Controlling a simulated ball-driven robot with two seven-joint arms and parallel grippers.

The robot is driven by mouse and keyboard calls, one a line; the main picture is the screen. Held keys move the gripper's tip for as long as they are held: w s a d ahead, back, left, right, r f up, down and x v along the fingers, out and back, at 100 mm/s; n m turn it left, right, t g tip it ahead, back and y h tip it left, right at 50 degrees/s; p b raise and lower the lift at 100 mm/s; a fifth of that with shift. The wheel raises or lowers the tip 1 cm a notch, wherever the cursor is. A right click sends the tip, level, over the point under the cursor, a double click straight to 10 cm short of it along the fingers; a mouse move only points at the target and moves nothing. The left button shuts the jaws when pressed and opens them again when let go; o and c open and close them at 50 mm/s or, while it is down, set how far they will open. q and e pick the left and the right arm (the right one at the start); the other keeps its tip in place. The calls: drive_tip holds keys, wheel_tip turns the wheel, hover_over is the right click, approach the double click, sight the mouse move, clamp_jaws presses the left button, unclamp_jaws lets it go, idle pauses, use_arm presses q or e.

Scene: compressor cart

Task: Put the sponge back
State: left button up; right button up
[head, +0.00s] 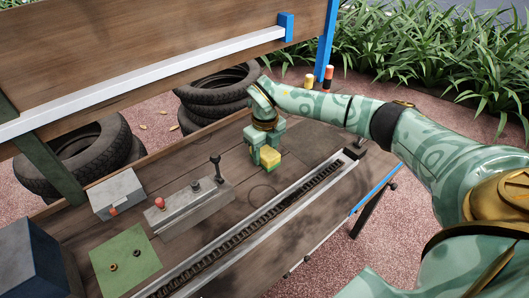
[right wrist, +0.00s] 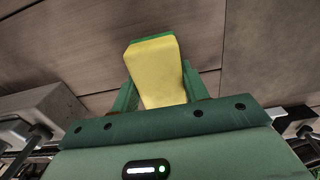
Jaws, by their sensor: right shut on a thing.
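The sponge (head: 270,157) is a yellow block; the right wrist view shows the same sponge (right wrist: 156,75) with a green layer along its far edge. My right gripper (head: 263,150) is over the wooden cart top and shut on the sponge. In the right wrist view, the green fingers of my right gripper (right wrist: 158,92) stand on both sides of it. The head view does not show clearly whether the sponge touches the wood. My left gripper is not in view.
A long rail with a dark chain (head: 270,210) runs along the cart's front. A grey block with knobs (head: 195,205), a grey box with a red button (head: 117,194) and a green mat with two small rings (head: 125,250) lie to the left. Tyres (head: 215,90) stand behind.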

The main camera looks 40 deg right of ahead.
sight(265, 150)
drive_tip(key=o, duration=1)
drive_tip(key=shift+o, duration=0.2)
wheel_tip(265, 150, up, 12)
drive_tip(key=p, duration=0.4)
